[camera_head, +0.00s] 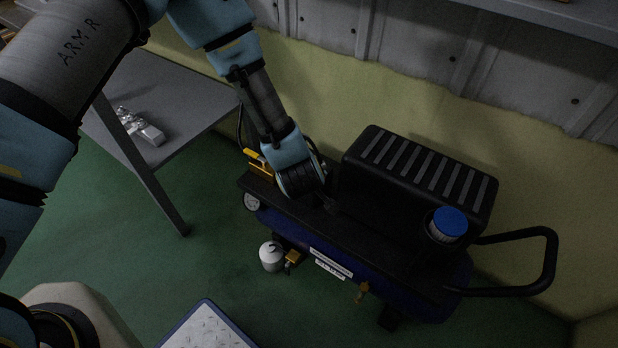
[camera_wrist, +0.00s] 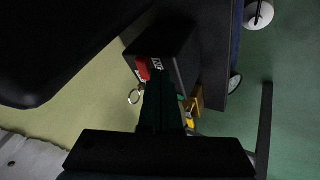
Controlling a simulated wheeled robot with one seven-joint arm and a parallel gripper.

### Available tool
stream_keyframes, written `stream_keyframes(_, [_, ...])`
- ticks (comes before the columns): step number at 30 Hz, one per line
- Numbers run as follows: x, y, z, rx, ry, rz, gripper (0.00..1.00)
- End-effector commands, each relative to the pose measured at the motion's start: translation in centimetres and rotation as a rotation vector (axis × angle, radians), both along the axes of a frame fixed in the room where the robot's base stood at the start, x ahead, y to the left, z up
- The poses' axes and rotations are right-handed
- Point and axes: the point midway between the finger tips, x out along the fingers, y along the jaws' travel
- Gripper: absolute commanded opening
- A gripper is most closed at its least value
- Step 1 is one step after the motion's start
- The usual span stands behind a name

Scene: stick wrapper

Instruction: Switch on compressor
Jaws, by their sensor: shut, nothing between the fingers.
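The compressor (camera_head: 415,185) stands on the floor against the wall in the head view, with a black ribbed cover, a dark blue tank (camera_head: 385,283) and a blue-capped filter. In the wrist view its black switch box (camera_wrist: 180,50) carries a red switch (camera_wrist: 142,68) and a small white-marked label (camera_wrist: 156,64). My gripper (camera_wrist: 158,82) is shut and empty. Its fingertips are in front of the box, just beside the red switch and overlapping the label's edge in the picture. I cannot tell whether they touch. In the head view my wrist hides the switch.
A ring (camera_wrist: 134,97) hangs by the red switch. A yellow part (camera_head: 258,160) is at the compressor's left end, and a black handle (camera_head: 548,262) sticks out right. A grey table (camera_head: 185,92) stands left, with metal parts on it.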

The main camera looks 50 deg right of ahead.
Motion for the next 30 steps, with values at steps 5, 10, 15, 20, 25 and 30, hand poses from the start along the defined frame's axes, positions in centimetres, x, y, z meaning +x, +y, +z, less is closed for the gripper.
stream_keyframes(5, [0.1, -0.1, 0.0, -0.001, 0.001, -0.003, 0.0])
stream_keyframes(10, [0.6, -0.5, 0.1, -0.001, 0.0, -0.004, 0.0])
stream_keyframes(15, [1.2, -0.9, 0.1, -0.002, 0.0, -0.005, 0.0])
stream_keyframes(20, [1.3, -0.9, 0.0, -0.002, 0.0, -0.006, 0.0])
stream_keyframes(25, [1.3, -0.9, 0.0, -0.002, 0.0, -0.006, 0.0])
stream_keyframes(30, [1.7, -1.0, 0.1, -0.001, -0.001, -0.005, 0.0])
